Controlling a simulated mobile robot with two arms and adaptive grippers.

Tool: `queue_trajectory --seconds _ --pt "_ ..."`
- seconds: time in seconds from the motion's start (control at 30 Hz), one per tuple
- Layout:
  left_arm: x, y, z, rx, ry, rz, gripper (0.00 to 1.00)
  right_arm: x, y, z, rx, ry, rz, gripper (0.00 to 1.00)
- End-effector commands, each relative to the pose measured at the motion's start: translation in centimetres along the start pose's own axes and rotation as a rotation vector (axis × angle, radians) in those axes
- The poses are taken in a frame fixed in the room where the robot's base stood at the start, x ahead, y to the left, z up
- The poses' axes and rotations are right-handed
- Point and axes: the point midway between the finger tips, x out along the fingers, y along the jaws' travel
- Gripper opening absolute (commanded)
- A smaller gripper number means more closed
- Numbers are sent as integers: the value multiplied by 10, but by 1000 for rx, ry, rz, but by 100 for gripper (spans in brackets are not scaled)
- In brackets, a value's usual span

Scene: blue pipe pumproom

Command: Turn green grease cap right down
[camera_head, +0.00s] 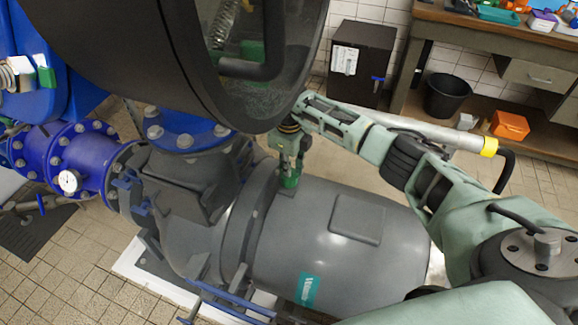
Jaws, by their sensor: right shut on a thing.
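The green grease cap (289,181) sits on top of the large grey motor housing (330,235), close to its left flange. My right gripper (290,165) comes down on it from above, with its fingers shut around the cap. The fingers hide the cap's upper part, so I cannot tell how far it is turned. My right arm reaches in from the right side. My left gripper does not show.
A large dark round cover (225,50) hangs close above the gripper. Blue flanged pipes (80,160) with a gauge (69,181) stand at left. A black bucket (447,96), an orange box (510,125) and a workbench (480,30) are at the back right. Tiled floor lies around the pump.

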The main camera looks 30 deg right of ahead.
Motion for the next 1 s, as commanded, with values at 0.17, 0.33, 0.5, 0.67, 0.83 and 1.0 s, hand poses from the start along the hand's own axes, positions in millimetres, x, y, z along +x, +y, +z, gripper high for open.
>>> queue_trajectory --seconds 0.17,0.33,0.5,0.67,0.83,1.0 --pt "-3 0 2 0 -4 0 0 -1 -1 0 158 1 -1 0" --pt "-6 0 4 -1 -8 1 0 -2 -1 0 321 0 -2 0" --pt "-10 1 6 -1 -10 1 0 -2 0 0 482 0 -1 0" --pt "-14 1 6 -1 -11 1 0 -2 0 0 635 0 -1 0" --pt "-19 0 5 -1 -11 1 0 -2 0 0 796 1 -1 0" --pt "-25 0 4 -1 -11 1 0 -2 0 0 957 1 0 0"
